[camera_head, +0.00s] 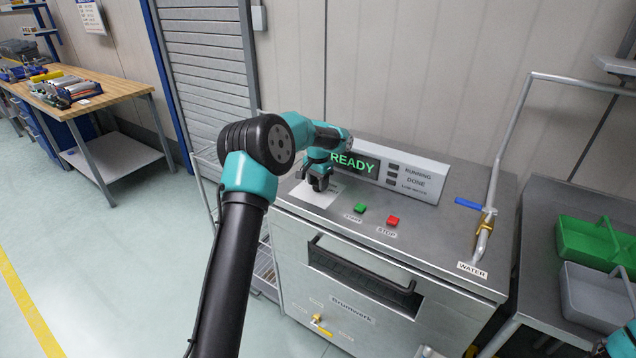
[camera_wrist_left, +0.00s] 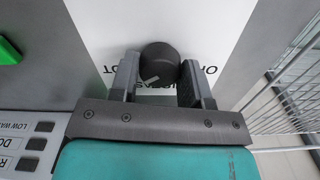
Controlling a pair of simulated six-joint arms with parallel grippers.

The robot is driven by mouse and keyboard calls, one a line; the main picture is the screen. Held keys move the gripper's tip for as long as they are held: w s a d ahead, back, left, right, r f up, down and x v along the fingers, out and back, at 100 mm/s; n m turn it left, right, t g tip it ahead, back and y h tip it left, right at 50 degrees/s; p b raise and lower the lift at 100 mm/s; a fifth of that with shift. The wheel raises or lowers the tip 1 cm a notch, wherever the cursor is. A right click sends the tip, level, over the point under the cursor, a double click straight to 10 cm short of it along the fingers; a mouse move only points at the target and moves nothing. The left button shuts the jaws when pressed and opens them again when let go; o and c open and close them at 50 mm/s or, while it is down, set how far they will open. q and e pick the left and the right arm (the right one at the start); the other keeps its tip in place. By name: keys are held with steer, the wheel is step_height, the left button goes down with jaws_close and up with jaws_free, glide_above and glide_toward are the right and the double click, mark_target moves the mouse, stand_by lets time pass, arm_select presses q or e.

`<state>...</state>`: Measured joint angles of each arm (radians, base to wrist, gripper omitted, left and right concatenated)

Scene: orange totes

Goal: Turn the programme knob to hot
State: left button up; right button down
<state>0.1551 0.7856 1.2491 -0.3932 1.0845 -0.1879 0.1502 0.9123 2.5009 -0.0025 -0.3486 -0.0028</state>
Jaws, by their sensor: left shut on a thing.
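My left gripper (camera_head: 318,183) is lowered at the left end of the machine's top, over a white label plate (camera_head: 326,198). In the left wrist view its two fingers (camera_wrist_left: 158,82) stand on either side of the round black programme knob (camera_wrist_left: 158,58) and are shut on it. A short pale mark shows on the knob's near side. Printed words on the plate (camera_wrist_left: 207,30) are partly hidden by the fingers; which word the mark points to I cannot tell. In the head view my arm and gripper hide the knob. My right gripper is out of view.
The display (camera_head: 356,165) reads READY. A green START button (camera_head: 360,208) and a red STOP button (camera_head: 393,221) sit right of the gripper. A bent water pipe (camera_head: 497,170) stands at the right. Green (camera_head: 590,243) and grey (camera_head: 592,300) bins lie beyond it.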

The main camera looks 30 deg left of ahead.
arm_select(q)
steer(key=shift+m, duration=1.2)
steer(key=o, duration=0.9)
step_height(320, 180, up, 18)
steer(key=shift+f, duration=0.25)
